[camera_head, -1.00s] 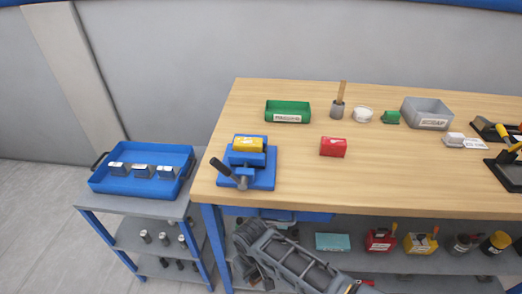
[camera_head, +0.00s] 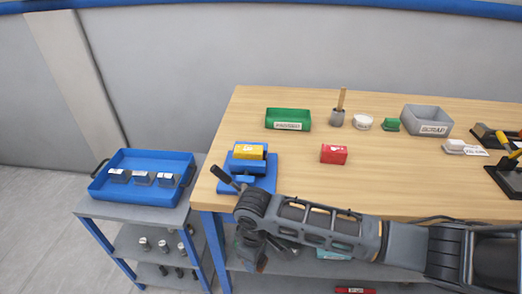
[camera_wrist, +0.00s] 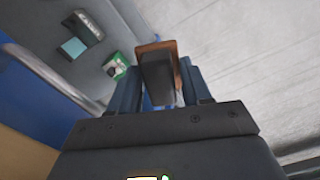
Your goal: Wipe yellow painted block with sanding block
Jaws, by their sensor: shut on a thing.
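The yellow painted block (camera_head: 248,152) sits in the blue vise (camera_head: 264,184) at the left front of the workbench. My gripper (camera_wrist: 160,88) is shut on a block with a brown face and a dark grey body, which looks like the sanding block (camera_wrist: 156,72). In the head view my gripper (camera_head: 252,258) hangs at the table's front edge, below and in front of the vise. The held block cannot be made out clearly there. My forearm covers part of the front edge. The yellow block is not seen in the wrist view.
A red block (camera_head: 334,154) lies right of the vise. A green tray (camera_head: 289,118), a grey scrap bin (camera_head: 428,120) and a brush in a cup (camera_head: 338,114) stand behind. The vise's black handle (camera_head: 224,178) sticks out left. A blue tray (camera_head: 142,190) holds several metal blocks on the left cart.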

